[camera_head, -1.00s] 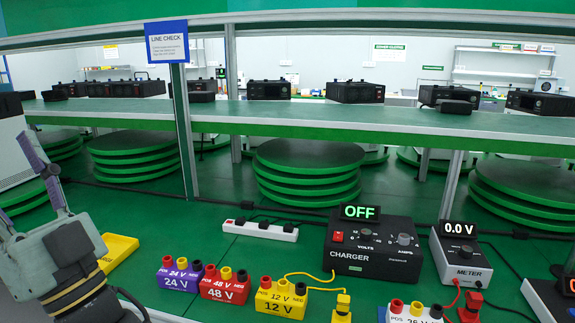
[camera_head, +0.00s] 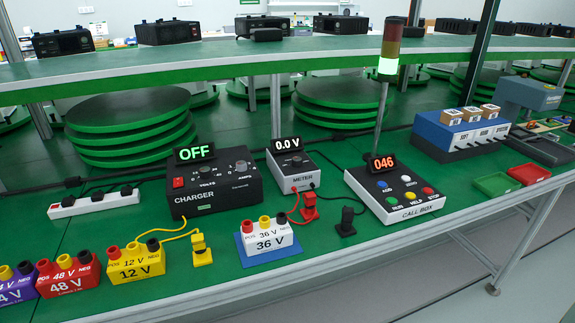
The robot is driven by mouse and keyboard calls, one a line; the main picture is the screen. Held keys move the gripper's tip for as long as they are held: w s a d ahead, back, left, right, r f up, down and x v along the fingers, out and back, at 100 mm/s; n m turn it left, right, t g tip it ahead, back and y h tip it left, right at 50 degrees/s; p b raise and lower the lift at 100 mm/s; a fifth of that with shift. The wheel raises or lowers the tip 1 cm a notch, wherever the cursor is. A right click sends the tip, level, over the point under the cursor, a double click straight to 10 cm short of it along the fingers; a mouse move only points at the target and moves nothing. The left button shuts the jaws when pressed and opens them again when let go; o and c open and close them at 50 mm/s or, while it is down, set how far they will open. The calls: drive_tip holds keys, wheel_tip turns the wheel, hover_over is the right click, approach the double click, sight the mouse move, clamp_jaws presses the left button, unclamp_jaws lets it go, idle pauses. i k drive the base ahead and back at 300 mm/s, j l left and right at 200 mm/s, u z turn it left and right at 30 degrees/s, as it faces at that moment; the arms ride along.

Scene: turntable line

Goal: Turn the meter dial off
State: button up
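The meter (camera_head: 293,178) is a small grey box on the green bench, right of the charger. Its display (camera_head: 289,144) reads 0.0 V. A dark dial (camera_head: 295,157) sits on its sloped top; its pointer setting is too small to tell. Red and black leads run from its front to a red clip (camera_head: 309,206) and a black clip (camera_head: 346,221) standing on the bench. My gripper is not in view.
The black charger (camera_head: 214,188) shows OFF. Battery blocks, including the white 36 V block (camera_head: 267,240) and yellow 12 V block (camera_head: 136,262), line the front. The call box (camera_head: 394,194) with a lit stack light stands right of the meter. A raised shelf (camera_head: 230,57) runs behind.

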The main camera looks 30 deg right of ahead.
sight(296, 162)
drive_tip(key=i+l+z, duration=0.15)
drive_tip(key=z, duration=0.2)
drive_tip(key=i+z, duration=0.7)
drive_tip(key=k+l, duration=0.05)
